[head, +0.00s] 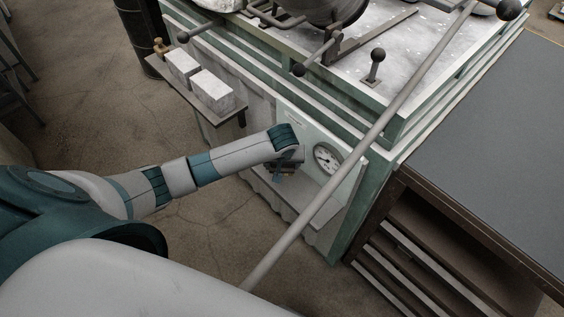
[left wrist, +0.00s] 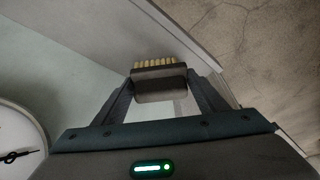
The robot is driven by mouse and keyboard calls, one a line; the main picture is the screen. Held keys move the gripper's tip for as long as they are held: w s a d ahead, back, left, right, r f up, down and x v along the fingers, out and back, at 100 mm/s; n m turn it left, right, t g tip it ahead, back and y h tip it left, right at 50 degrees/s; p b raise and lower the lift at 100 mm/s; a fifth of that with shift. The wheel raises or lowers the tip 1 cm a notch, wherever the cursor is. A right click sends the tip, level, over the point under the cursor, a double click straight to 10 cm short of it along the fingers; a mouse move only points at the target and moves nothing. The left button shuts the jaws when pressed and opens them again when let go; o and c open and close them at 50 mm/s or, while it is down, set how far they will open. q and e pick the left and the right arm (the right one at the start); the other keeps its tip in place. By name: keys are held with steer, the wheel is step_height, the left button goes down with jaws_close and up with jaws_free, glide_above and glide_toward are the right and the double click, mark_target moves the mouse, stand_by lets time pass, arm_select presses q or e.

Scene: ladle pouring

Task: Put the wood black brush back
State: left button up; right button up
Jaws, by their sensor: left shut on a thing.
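My left gripper (head: 286,167) is low beside the green machine's front panel, left of the round gauge. In the left wrist view its two fingers (left wrist: 161,82) are shut on a small dark brush (left wrist: 158,88) with a row of yellowish bristles along its far edge. The bristles point away from the wrist. In the head view the brush is mostly hidden by my gripper and hard to make out. My right gripper is in neither view.
The round gauge (head: 327,158) is on the panel. A shelf (head: 222,118) with two pale blocks (head: 212,92) juts out at upper left. A long grey rod (head: 340,180) crosses the head view diagonally. A dark workbench (head: 490,150) stands right. Open floor (head: 95,110) lies left.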

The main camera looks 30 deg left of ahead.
arm_select(q)
steer(key=shift+f, duration=0.1)
steer(key=o, duration=1.1)
steer(key=shift+c, duration=0.2)
steer(key=b+v, duration=0.1)
steer(key=v, duration=1.1)
